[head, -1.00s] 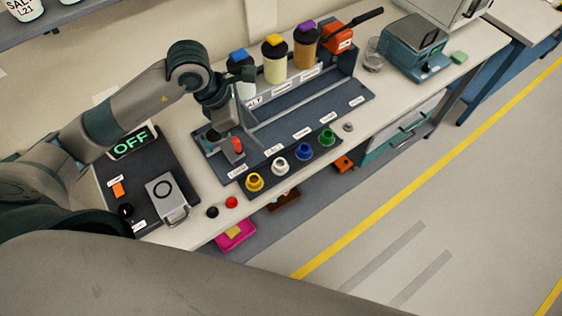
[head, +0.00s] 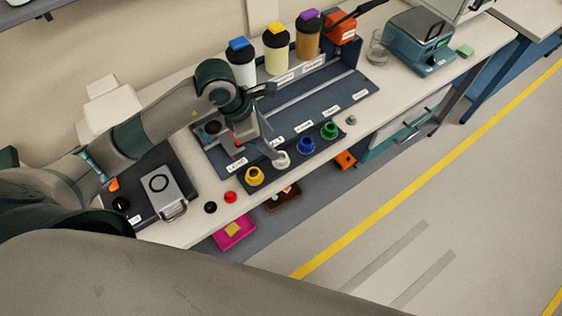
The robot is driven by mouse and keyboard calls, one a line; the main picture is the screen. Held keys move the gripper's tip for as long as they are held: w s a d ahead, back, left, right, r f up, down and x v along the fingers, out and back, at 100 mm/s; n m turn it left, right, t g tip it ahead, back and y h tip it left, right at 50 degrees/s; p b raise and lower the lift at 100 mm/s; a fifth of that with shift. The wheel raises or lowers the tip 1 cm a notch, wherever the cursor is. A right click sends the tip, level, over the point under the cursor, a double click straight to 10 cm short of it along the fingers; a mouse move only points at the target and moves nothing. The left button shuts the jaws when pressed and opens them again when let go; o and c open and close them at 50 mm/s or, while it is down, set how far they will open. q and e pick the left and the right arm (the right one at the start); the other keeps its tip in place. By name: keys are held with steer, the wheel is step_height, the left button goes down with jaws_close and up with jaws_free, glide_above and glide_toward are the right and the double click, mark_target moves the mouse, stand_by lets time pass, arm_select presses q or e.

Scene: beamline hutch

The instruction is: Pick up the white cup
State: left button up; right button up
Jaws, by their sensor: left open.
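The white cup (head: 283,161) stands in the front row of cups on a dark strip, between a yellow cup (head: 254,176) and a blue cup (head: 306,145). My left gripper (head: 275,154) is open and points down at the white cup from above and slightly left. Its fingers overlap the cup's upper left part in the head view. I cannot tell whether they touch it. My right gripper is not in view.
A green cup (head: 329,131) ends the row. A dark rack (head: 320,98) with several lidded canisters stands behind. Red (head: 230,197) and black (head: 210,207) round items sit near the front edge. A glass beaker (head: 377,53) is farther right.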

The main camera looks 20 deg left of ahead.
mark_target(281, 163)
arm_select(q)
steer(key=shift+b+x, duration=0.4)
steer(key=shift+x, duration=1.05)
steer(key=shift+f, duration=0.1)
steer(key=x, duration=0.1)
steer(key=b+x, duration=0.2)
steer(key=shift+a+f, duration=0.15)
steer(key=shift+f, duration=0.35)
steer(key=shift+w+d+f, duration=0.15)
steer(key=shift+d+f, duration=0.1)
steer(key=shift+f, duration=0.35)
steer(key=shift+r, duration=0.1)
steer(key=c, duration=1.2)
